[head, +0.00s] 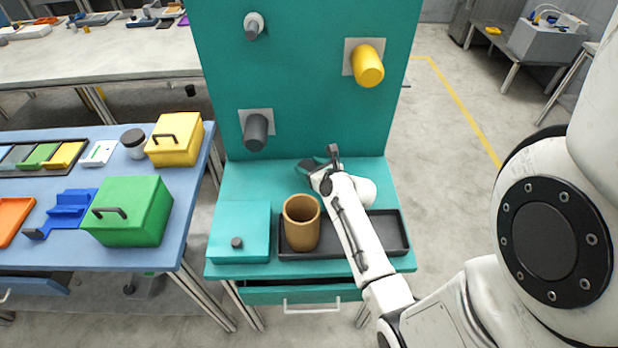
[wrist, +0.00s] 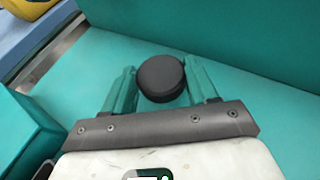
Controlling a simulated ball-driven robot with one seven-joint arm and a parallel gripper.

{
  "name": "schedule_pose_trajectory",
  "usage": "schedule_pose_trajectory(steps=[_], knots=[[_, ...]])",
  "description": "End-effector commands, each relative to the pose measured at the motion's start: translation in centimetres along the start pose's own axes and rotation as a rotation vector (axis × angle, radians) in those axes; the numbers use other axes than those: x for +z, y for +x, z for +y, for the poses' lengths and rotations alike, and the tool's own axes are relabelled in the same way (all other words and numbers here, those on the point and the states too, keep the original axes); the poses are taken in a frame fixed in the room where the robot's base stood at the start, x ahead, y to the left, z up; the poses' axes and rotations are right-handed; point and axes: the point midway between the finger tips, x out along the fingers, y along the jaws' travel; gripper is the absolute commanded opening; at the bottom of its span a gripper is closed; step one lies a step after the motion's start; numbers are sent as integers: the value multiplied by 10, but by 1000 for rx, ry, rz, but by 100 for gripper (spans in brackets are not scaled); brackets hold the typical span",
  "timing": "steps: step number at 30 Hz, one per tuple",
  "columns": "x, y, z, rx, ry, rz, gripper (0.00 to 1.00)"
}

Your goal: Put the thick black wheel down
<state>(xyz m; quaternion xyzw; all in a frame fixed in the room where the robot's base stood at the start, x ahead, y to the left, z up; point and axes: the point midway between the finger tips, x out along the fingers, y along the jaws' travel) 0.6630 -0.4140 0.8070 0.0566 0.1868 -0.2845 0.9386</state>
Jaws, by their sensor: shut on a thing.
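The thick black wheel (wrist: 161,77) is between the two teal fingers of my gripper (wrist: 162,85) in the wrist view. My gripper is shut on it, with the wheel's flat round face showing. In the head view my gripper (head: 319,167) is over the back middle of the teal bench (head: 262,180), near the upright teal board. The wheel is hard to make out there beside the dark gripper parts. I cannot tell whether the wheel touches the bench top or hangs just above it.
The teal board (head: 305,110) carries a grey peg (head: 254,27), a yellow peg (head: 368,68) and a dark peg (head: 257,132). A teal box (head: 240,225), a brown cup (head: 301,222) and a black tray (head: 388,233) are at the front. Bench space beside my gripper is clear.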

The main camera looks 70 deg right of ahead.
Motion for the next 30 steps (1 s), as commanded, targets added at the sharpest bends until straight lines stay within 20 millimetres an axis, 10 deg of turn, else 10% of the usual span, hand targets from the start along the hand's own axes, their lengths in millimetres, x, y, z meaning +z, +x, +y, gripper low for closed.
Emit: schedule_pose_trajectory(steps=[21, 22, 30], knots=[[-38, 16, 0, 0, -1, 0, 27], [-38, 16, 0, 0, -2, 0, 60], [-38, 16, 0, 0, -1, 0, 83]])
